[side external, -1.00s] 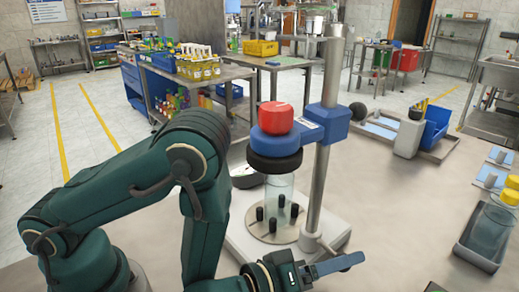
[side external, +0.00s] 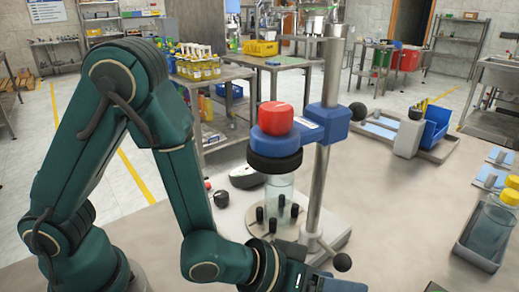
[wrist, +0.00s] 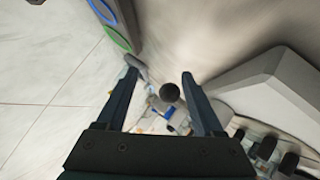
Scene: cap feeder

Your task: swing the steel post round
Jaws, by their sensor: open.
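The steel post (side external: 322,150) stands upright on a pale base plate (side external: 245,218) in the side view. A blue clamp on it carries a blue arm and head (side external: 280,142) over a clear jar (side external: 281,188). A black ball knob (side external: 342,262) shows low beside the post's foot. In the wrist view a black ball (wrist: 169,92) appears between my two fingers. My gripper (wrist: 158,75) is open, with its fingers apart. In the side view my gripper (side external: 322,282) is low in front of the base, partly cut off by the bottom edge. I cannot tell if it touches the knob.
A red cap (side external: 275,117) tops the head. Several black pegs (side external: 270,226) stand around the jar. A black knob (side external: 221,199) and a dark rounded object (side external: 247,178) lie at the left. A tray with a yellow-capped jar (side external: 492,225) is at the right. The bench between is clear.

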